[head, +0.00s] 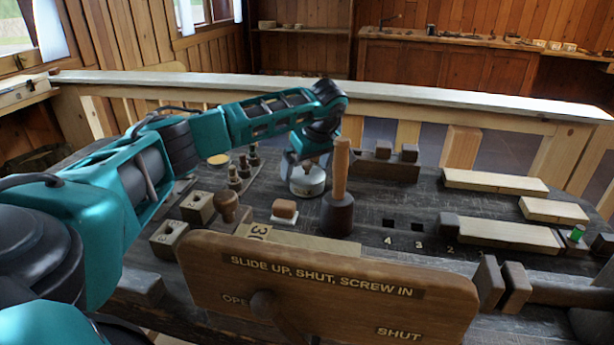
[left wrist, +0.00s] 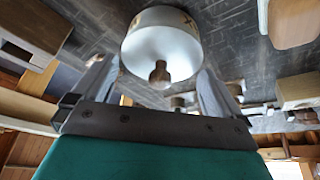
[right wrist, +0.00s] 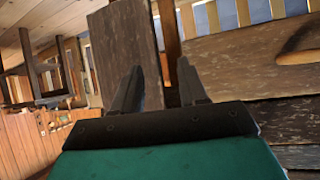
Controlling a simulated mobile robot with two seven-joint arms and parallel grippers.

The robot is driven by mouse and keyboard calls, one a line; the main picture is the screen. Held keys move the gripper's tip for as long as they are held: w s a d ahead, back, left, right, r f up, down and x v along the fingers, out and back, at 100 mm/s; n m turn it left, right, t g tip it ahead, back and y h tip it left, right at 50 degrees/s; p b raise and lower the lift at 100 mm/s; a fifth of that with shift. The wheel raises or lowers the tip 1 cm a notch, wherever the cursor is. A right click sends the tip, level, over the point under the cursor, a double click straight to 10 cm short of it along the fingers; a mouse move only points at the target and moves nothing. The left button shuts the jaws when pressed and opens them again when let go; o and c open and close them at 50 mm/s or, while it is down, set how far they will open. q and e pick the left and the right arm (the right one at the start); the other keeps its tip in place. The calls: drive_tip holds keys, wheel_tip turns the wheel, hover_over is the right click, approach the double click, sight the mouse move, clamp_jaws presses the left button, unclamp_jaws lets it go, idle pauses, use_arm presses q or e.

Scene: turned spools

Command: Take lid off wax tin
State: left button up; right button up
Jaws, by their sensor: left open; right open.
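The wax tin (head: 306,184) is a round, pale metal tin standing on the dark bench in the head view. In the left wrist view its pale lid (left wrist: 150,50) carries a small brown wooden knob (left wrist: 160,75). My left gripper (head: 308,160) is open over the tin. In the left wrist view its fingers (left wrist: 156,78) stand on either side of the knob, with visible gaps. The seam between lid and tin is not clear. My right gripper (right wrist: 160,82) is open and empty in the right wrist view, with a dark wooden board beyond it.
A wooden mallet (head: 339,195) stands upright close right of the tin. A wooden sign board (head: 330,290) rises in front. Pale planks (head: 495,182) lie at right.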

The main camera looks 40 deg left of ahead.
use_arm(q)
drive_tip(key=c, duration=0.7)
drive_tip(key=shift+r, duration=0.1)
